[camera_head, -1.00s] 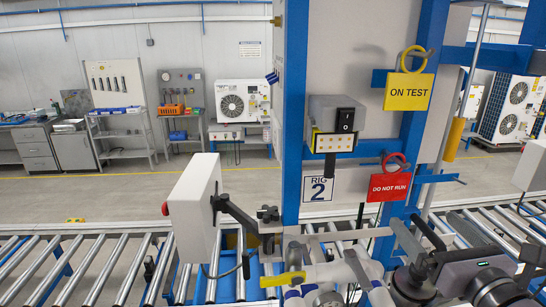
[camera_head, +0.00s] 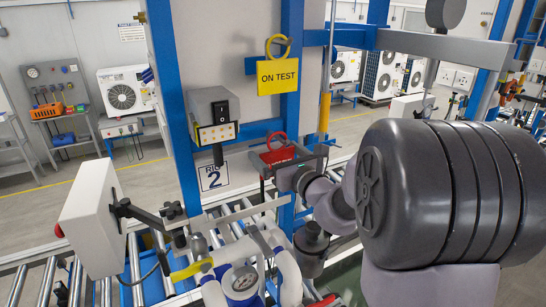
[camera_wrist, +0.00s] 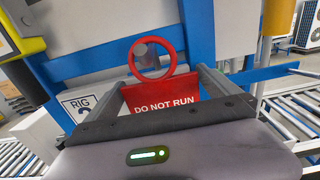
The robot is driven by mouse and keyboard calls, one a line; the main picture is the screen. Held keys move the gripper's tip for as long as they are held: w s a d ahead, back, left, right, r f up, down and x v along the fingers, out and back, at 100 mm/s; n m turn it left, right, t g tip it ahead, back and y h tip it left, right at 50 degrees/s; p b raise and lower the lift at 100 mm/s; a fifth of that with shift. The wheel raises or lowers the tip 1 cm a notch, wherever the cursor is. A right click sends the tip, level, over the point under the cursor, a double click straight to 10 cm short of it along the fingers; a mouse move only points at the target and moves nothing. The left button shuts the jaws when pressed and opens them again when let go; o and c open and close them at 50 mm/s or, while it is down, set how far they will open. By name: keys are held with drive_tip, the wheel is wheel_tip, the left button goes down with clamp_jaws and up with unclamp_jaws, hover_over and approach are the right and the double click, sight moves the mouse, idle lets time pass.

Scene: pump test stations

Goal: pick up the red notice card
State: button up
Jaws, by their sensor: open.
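The red notice card (camera_head: 277,155) hangs by its red ring (camera_head: 277,140) on the blue frame below the yellow card. In the wrist view, the card (camera_wrist: 163,94) faces me with "DO NOT RUN" legible, and its ring (camera_wrist: 151,59) stands above it. My gripper (camera_wrist: 165,85) is open, with one finger at each side of the card. I cannot tell whether either finger touches it. The gripper body hides the card's lower edge. In the head view, my gripper (camera_head: 289,165) is in front of the card and covers part of it.
A yellow "ON TEST" card (camera_head: 278,74) hangs above by a yellow ring. A grey switch box (camera_head: 213,115) is to the left on the blue frame. A white panel on an arm (camera_head: 91,220) is further left. White pipes and a gauge (camera_head: 243,280) lie below.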

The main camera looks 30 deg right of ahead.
drive_tip(key=shift+s, duration=0.15)
drive_tip(key=shift+c, duration=0.2)
drive_tip(key=shift+s+r, duration=0.15)
drive_tip(key=shift+s, duration=0.05)
drive_tip(key=c, duration=0.7)
drive_tip(key=shift+w, duration=0.15)
drive_tip(key=c, duration=0.4)
